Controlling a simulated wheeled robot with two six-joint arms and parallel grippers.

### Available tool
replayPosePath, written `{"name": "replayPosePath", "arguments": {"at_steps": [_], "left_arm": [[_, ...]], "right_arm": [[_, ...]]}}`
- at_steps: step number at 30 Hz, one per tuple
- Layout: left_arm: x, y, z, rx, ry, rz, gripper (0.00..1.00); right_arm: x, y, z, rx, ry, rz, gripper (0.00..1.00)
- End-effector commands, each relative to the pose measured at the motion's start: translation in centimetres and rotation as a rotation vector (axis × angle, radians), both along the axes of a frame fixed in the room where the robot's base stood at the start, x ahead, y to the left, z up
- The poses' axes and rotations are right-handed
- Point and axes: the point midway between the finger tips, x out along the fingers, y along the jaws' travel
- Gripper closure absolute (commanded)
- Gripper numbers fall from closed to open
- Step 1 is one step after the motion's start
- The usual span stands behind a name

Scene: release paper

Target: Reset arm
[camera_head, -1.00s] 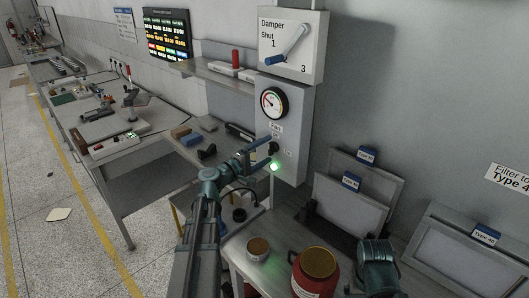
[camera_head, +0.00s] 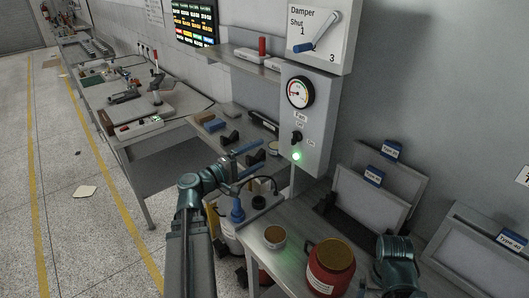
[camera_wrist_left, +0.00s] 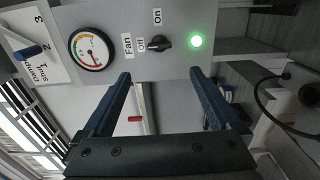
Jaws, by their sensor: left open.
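My left gripper (camera_head: 252,156) is open and empty in the head view. Its fingers stand a little left of the grey fan panel (camera_head: 318,128), apart from it. In the left wrist view the two blue fingers (camera_wrist_left: 162,82) are spread wide with nothing between them, below the black fan knob (camera_wrist_left: 159,42). The knob also shows in the head view (camera_head: 297,137); I cannot tell its setting for sure. The green lamp (camera_wrist_left: 196,41) beside it is lit. Of my right arm only a teal link shows at the lower right; its gripper is out of view.
A damper box (camera_head: 334,32) with a blue-handled lever and a gauge (camera_head: 300,92) are above the knob. A red jar (camera_head: 330,268) and a small tin (camera_head: 275,237) stand on the near bench. Framed filters (camera_head: 368,198) lean on the wall. Open floor (camera_head: 95,228) lies left.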

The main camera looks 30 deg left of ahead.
Motion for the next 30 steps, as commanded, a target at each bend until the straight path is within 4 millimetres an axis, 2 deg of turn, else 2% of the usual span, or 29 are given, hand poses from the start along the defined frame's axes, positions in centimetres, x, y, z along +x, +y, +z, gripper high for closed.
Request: {"name": "replayPosePath", "arguments": {"at_steps": [11,16,20,30], "left_arm": [[-0.3,0.1,0.0,0.000,0.000,-0.001,0.05],[0.4,-0.1,0.0,0.000,0.000,-0.002,0.05],[2.2,-0.7,0.0,0.000,0.000,-0.004,0.05],[8.3,-2.7,0.0,0.000,0.000,-0.004,0.05]], "right_arm": [[0.0,0.0,0.0,0.000,0.000,0.000,0.06],[0.0,0.0,0.0,0.000,0.000,0.000,0.06],[0.0,0.0,0.0,0.000,0.000,0.000,0.06],[0.0,0.0,0.0,0.000,0.000,0.000,0.06]]}}
